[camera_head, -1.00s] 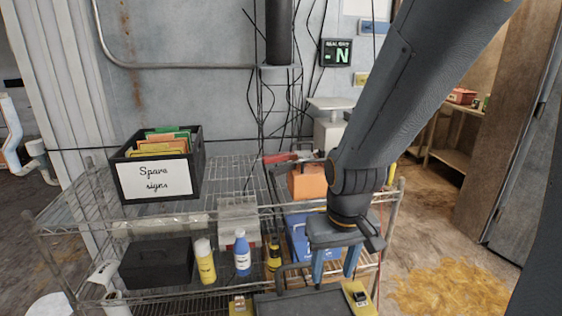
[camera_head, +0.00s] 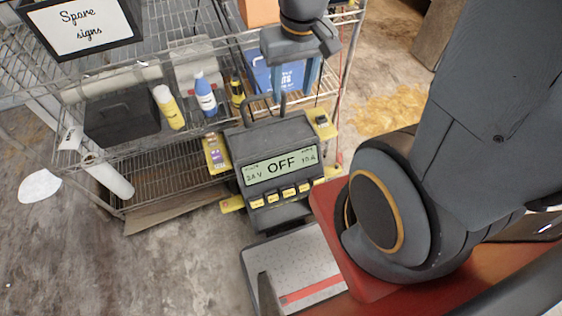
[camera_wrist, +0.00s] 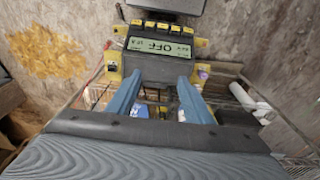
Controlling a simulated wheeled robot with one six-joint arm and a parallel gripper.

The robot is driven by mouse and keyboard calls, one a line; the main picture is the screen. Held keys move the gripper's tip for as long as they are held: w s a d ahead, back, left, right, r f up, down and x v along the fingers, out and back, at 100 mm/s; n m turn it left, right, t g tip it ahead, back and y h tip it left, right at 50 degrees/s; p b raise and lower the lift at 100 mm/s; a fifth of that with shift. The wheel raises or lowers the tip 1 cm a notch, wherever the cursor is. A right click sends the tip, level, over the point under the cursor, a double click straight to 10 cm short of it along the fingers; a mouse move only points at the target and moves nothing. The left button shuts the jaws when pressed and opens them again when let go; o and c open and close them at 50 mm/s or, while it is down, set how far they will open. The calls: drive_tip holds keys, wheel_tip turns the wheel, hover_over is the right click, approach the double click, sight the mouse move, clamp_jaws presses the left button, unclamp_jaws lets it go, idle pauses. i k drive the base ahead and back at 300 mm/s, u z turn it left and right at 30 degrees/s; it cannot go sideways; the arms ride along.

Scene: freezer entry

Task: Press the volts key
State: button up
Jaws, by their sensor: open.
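A dark grey charger (camera_head: 240,150) stands low in front of the shelf in the head view, with a handle on top. In the wrist view the display (camera_wrist: 159,47) and keys (camera_wrist: 163,26) appear upside down. My gripper (camera_head: 294,88) is open and empty, above and behind the charger; its fingers (camera_wrist: 160,79) point towards it.
The wire shelf (camera_head: 150,75) behind holds a black box (camera_head: 121,118), a yellow bottle (camera_head: 169,107), a blue bottle (camera_head: 205,95) and a blue bin (camera_head: 262,78). A paper roll (camera_head: 107,178) sticks out at left. The floor (camera_head: 170,260) at lower left is clear.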

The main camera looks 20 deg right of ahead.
sight(255, 204)
drive_tip(key=k, duration=0.5)
drive_tip(key=z, duration=2.1)
drive_tip(key=k, duration=1.15)
drive_tip(key=u, duration=1.6)
drive_tip(key=i, duration=1)
